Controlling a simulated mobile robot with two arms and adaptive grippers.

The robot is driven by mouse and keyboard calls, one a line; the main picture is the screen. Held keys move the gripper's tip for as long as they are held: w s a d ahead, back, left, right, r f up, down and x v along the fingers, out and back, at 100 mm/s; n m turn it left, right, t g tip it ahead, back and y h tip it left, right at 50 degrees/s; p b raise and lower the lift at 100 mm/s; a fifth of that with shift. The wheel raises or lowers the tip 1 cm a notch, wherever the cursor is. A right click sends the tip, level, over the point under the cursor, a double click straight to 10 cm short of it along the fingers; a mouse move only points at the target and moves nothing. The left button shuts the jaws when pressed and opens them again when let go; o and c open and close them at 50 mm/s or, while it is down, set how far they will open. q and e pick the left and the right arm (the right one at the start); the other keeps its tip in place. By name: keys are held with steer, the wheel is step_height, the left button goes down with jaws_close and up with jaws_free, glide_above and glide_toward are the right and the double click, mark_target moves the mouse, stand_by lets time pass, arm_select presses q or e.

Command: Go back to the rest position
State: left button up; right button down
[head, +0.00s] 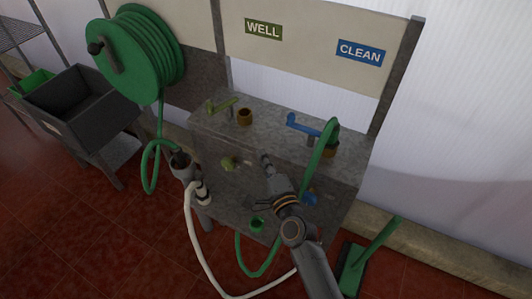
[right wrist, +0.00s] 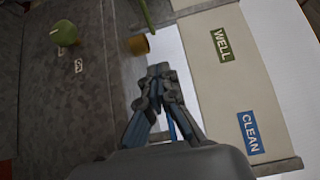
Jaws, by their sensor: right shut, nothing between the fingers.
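My right gripper (head: 266,160) reaches up from the lower right in front of the grey stand (head: 225,150). Its fingers are shut and empty, and the closed tips (right wrist: 159,70) also show in the right wrist view. In the head view they appear between the olive-green tap (head: 222,105) and the blue tap (head: 305,126), over the stand's front; their exact gap to it is unclear. My left gripper is not in view.
A green hose reel (head: 140,55) hangs at the upper left beside a dark bin (head: 80,100). A green hose (head: 321,150) loops close to my right arm. A white hose (head: 194,235) curves below. Red floor tiles lie open at lower left.

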stand_by(0.3)
steer(key=s+d+f+n+g+h, duration=0.1)
steer(key=s+d+f+n+g, duration=0.3)
steer(key=f, duration=0.7)
steer(key=s+d+f+n+g+h, duration=0.1)
steer(key=s+f+n, duration=0.1)
steer(key=s+f, duration=0.65)
steer(key=s+d+f+n+g+h, duration=0.1)
steer(key=s+d+f+n+g, duration=0.15)
steer(key=f, duration=1.15)
steer(key=s+d+f+n+g+h, duration=0.1)
steer(key=s+d+f, duration=0.4)
steer(key=s, duration=0.6)
steer(key=s+d+f+n+g+h, duration=0.1)
steer(key=s+d+f+n+g, duration=0.3)
steer(key=s, duration=0.6)
steer(key=s+d+f+n+g+h, duration=0.1)
steer(key=s+d+f+n+g, duration=0.2)
steer(key=s+d+f, duration=0.4)
steer(key=s+d, duration=0.1)
steer(key=s, duration=0.3)
steer(key=shift+s+d+f, duration=0.15)
steer(key=shift+s+f, duration=0.15)
steer(key=shift+s, duration=0.05)
steer(key=c, duration=2.1)
jaws_free()
